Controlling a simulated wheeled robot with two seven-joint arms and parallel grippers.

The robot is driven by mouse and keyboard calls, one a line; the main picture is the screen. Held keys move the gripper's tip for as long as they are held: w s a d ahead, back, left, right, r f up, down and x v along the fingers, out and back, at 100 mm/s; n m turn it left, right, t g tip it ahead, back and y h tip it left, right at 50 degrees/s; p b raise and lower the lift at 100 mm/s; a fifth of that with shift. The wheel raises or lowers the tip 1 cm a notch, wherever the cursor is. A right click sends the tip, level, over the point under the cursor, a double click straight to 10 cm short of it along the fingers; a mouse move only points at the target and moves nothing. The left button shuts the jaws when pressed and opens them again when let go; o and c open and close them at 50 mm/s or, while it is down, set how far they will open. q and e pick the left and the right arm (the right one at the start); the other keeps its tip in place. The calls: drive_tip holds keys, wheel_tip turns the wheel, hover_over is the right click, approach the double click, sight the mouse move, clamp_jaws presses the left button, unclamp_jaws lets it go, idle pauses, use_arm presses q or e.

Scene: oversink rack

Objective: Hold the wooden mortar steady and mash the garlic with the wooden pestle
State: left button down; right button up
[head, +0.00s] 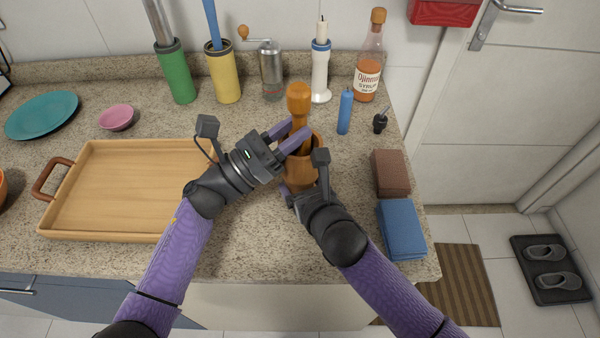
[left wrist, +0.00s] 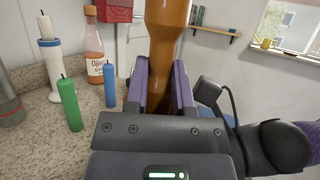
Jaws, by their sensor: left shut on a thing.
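The brown wooden pestle (head: 299,101) stands nearly upright with its lower end inside the wooden mortar (head: 301,172). My left gripper (head: 289,135) is shut on the pestle's shaft just above the mortar's rim. In the left wrist view, the pestle (left wrist: 167,40) rises between the purple fingers of the left gripper (left wrist: 160,90). My right gripper (head: 288,190) is low at the mortar's front left side; its own wrist hides most of its fingers, so its grip cannot be made out. The garlic is out of sight.
A wooden tray (head: 120,190) lies on the left. A blue candle (head: 345,112), syrup bottle (head: 369,70) and pepper mill (head: 270,72) stand behind. A brown block (head: 390,172) and folded blue cloth (head: 402,229) lie by the right edge. A green candle (left wrist: 70,105) shows in the left wrist view.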

sight(291, 89)
drive_tip(key=shift+s+f, duration=0.15)
drive_tip(key=shift+f, duration=0.2)
use_arm(q)
drive_tip(key=shift+r, duration=4.6)
use_arm(e)
drive_tip(key=o, duration=1.3)
drive_tip(key=shift+r, duration=0.1)
drive_tip(key=shift+o, duration=0.2)
drive_tip(key=v, duration=1.2)
drive_tip(key=shift+r, duration=0.2)
use_arm(q)
drive_tip(key=shift+w, duration=0.1)
